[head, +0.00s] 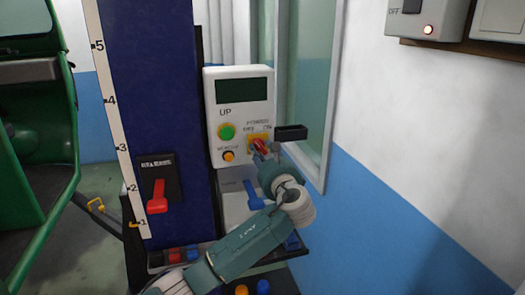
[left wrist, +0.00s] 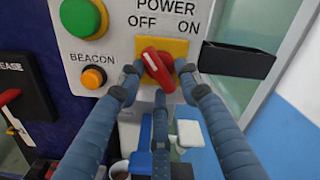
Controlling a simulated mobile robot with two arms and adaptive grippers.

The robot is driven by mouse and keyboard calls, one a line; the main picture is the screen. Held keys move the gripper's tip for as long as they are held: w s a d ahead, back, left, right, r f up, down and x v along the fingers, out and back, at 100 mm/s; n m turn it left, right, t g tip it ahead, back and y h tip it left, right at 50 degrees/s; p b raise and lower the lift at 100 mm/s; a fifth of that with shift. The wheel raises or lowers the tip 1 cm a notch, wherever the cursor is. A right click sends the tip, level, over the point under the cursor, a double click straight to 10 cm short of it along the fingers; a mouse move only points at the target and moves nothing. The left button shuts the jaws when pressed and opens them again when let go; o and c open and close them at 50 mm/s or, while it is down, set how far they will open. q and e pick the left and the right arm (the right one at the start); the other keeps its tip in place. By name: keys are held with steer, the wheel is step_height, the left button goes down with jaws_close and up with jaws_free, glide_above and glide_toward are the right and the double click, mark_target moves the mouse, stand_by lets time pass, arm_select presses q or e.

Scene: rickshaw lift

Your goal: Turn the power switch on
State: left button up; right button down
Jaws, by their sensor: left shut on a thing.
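The power switch is a red rotary knob (left wrist: 157,66) on a yellow plate, under the words POWER, OFF and ON. It sits low on the right of the white control box (head: 237,86). In the left wrist view the knob is tilted, its upper end leaning left towards OFF. My left gripper (head: 268,156) reaches up to it from below. In the left wrist view its fingers (left wrist: 158,74) are shut on the knob, one on each side and one below. The fingers partly hide the knob in the head view. My right gripper is not in view.
A green button (left wrist: 84,18) and an orange beacon button (left wrist: 93,77) are left of the switch. A black box-like piece (head: 291,132) juts out close on its right. A blue column with a red lever (head: 157,197) stands left. A green vehicle (head: 35,150) is further left.

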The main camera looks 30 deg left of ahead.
arm_select(q)
steer(key=m+p, duration=0.3)
steer(key=p, duration=0.2)
steer(key=shift+s+a+r+m, duration=0.1)
steer(key=shift+s+r+m, duration=0.05)
steer(key=shift+m, duration=0.25)
steer(key=m, duration=0.2)
steer(key=m+p, duration=0.1)
steer(key=m, duration=0.2)
steer(key=shift+s+a+f, duration=0.15)
steer(key=shift+f, duration=0.05)
steer(key=m, duration=0.3)
steer(key=shift+s+r+m, duration=0.1)
steer(key=shift+r+m, duration=0.05)
steer(key=shift+m, duration=0.25)
steer(key=shift+a+m, duration=0.1)
steer(key=shift+m, duration=1.3)
steer(key=shift+r, duration=0.1)
